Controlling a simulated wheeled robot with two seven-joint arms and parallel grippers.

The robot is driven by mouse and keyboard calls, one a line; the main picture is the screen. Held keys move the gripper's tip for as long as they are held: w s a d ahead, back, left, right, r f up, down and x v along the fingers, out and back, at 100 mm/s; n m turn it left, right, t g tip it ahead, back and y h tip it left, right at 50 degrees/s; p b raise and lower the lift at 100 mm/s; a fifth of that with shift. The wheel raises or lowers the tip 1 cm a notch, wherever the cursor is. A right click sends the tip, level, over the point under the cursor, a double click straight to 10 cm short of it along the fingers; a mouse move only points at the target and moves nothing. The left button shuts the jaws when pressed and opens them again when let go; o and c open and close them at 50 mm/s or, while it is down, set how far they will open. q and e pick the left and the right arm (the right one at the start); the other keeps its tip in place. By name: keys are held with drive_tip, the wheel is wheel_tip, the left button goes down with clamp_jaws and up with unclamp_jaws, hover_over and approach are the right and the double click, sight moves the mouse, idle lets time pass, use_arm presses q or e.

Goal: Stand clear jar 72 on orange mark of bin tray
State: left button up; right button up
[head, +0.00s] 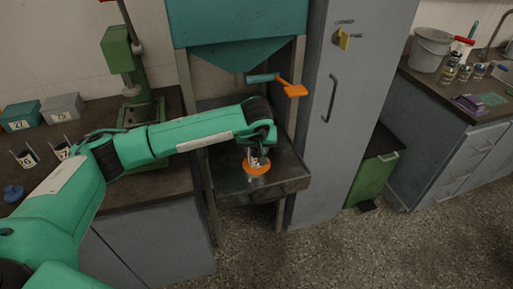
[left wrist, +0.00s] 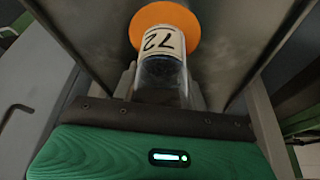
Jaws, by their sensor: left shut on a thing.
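The clear jar 72 (left wrist: 162,62) has a white label and dark contents, and it is in my left gripper (left wrist: 160,98) in the left wrist view. In the head view my left gripper (head: 256,160) points down over the bin tray (head: 285,188), shut on the jar, which it mostly hides. The orange mark (head: 257,169) is a round disc on the tray. In the left wrist view the orange mark (left wrist: 150,18) shows just beyond the jar's end. I cannot tell whether the jar touches it. My right gripper is not in view.
The teal bin (head: 240,25) hangs above the tray, with an orange-handled lever (head: 291,89) at its lower right. A tall grey cabinet (head: 350,110) stands to the right. Other jars (head: 62,151) and lidded boxes (head: 62,107) are on the left bench.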

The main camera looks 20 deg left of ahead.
use_arm(q)
drive_tip(key=shift+f+b, duration=0.2)
drive_tip(key=shift+b, duration=0.2)
idle(0.5)
drive_tip(key=o, duration=1.2)
drive_tip(key=v, duration=1.4)
drive_tip(key=shift+a, duration=0.1)
drive_tip(key=shift+f, duration=0.1)
